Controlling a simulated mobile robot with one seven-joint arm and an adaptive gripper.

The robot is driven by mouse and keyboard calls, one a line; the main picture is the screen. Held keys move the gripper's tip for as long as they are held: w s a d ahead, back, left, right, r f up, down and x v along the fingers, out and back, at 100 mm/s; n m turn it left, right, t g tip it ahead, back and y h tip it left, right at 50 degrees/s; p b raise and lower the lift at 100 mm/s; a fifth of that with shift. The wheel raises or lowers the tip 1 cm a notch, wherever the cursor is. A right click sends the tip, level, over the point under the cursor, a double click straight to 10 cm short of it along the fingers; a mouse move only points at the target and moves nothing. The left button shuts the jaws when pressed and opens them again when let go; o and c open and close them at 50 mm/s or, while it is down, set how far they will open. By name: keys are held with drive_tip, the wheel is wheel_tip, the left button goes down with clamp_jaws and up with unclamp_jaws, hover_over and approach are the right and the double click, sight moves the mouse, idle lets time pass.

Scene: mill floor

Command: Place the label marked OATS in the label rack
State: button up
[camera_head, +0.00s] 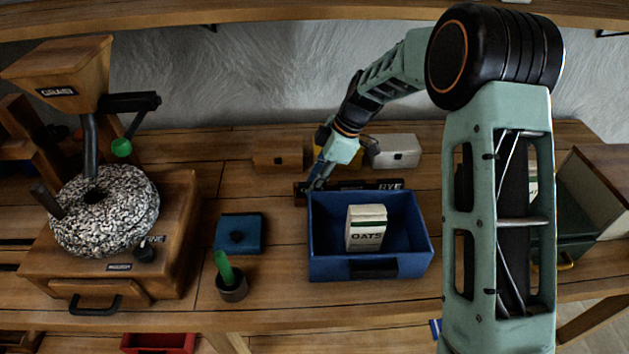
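A dark rack (350,185) lies on the bench just behind a blue bin. A label reading RYE (390,185) shows at its right end; the rack's left part is partly covered by my gripper. My gripper (316,184) points down at the rack's left end, over the bin's back left corner. Its fingers are small and dark here, so I cannot tell whether they are open or hold a label. The word OATS shows on a cream packet (366,228) with a dark green band, standing in the blue bin (335,268). No separate OATS label is clearly visible.
A grain mill with a speckled stone (105,210) stands at left. A blue lidded box (240,233) and a pot with a green handle (231,285) are left of the bin. Wooden (277,160) and white (396,151) boxes stand behind. My arm hides the right side.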

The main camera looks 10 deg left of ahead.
drive_tip(key=shift+s+d+f, duration=0.25)
drive_tip(key=shift+s, duration=0.05)
drive_tip(key=shift+r+p, duration=0.2)
drive_tip(key=shift+p, duration=0.25)
drive_tip(key=v, duration=1.2)
drive_tip(key=shift+w+a+r, duration=0.2)
drive_tip(key=shift+w+r, duration=0.15)
